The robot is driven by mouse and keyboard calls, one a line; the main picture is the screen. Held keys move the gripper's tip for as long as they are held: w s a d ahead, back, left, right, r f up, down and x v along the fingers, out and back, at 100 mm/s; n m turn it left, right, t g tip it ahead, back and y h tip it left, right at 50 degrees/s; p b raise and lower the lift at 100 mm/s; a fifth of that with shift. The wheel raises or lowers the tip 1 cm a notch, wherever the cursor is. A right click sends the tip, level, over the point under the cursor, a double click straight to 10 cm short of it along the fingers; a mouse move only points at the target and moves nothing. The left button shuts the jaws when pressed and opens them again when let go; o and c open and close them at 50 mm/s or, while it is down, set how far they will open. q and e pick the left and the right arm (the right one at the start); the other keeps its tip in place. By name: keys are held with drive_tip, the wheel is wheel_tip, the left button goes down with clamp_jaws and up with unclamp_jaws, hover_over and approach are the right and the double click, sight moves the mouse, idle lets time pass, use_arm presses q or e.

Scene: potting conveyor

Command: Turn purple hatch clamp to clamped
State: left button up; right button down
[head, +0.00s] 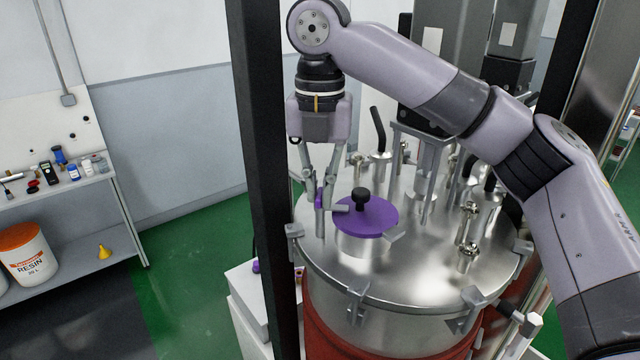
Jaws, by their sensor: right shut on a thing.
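The purple hatch (378,220) is a round lid with a black knob (361,196), set in the steel lid of a large vessel. A small purple part of the hatch clamp (318,202) shows at the hatch's left side, mostly hidden behind my fingers. My right gripper (325,215) points down at the left edge of the hatch and is shut on the clamp. Which way the clamp is turned cannot be told, as the fingers cover it. My left gripper is not in view.
The steel vessel lid (400,280) carries several fittings and rim clamps. A dark post (262,150) stands just left of the vessel. A shelf (75,187) with bottles and a resin bucket (25,252) stands at the far left, with green floor between.

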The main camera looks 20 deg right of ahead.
sight(320, 193)
drive_tip(key=shift+r, duration=0.15)
drive_tip(key=c, duration=1.7)
unclamp_jaws()
wheel_tip(320, 193, up, 12)
drive_tip(key=shift+f, duration=0.2)
